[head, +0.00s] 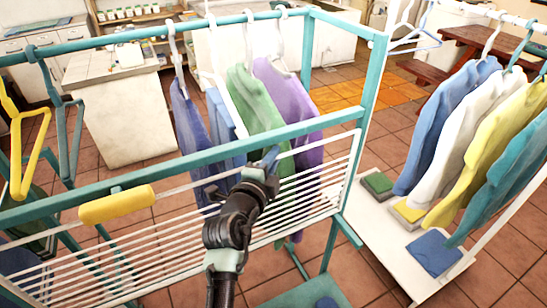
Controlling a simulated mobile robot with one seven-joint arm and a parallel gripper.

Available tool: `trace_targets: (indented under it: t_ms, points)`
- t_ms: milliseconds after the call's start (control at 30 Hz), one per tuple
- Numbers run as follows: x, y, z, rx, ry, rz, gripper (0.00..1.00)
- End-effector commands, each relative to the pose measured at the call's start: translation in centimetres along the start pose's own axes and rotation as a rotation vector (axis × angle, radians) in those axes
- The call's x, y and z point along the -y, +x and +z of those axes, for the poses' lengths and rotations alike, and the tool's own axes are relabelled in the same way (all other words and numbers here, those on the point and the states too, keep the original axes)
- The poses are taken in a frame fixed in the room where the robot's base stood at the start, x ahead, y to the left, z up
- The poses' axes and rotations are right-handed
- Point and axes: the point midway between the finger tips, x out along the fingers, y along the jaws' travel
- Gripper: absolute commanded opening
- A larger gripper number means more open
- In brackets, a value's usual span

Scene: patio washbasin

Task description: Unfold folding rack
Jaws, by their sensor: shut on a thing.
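The folding rack (300,205) is a white panel of thin parallel bars, set in a teal frame (335,68) in the head view. Its slatted face hangs steeply downward, below and in front of a teal cross rail (310,128). A yellow grip (117,204) sits on the panel's upper white bar, left of my gripper. My gripper (268,163) is at that upper bar, right of the yellow grip, and appears shut on it. The fingertips are dark and small, and my own wrist partly covers the contact and the slats behind.
Blue, green and purple garments (288,95) hang behind the panel. A second rail at right holds several shirts (450,120) above a white base (400,240) with folded cloths. Yellow and teal hangers (22,150) hang at left. Tiled floor (495,285) shows at lower right.

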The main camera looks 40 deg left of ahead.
Motion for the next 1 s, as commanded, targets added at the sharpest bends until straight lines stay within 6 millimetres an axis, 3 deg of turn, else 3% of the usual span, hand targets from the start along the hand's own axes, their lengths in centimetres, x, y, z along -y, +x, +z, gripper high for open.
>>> trace_targets:
  t_ms: [667,1000]
  points:
    - [-0.2,-0.1,-0.1,0.002,0.005,-0.004,0.00]
    - [-1.9,-2.0,-3.2,-0.001,0.082,-0.082,0.00]
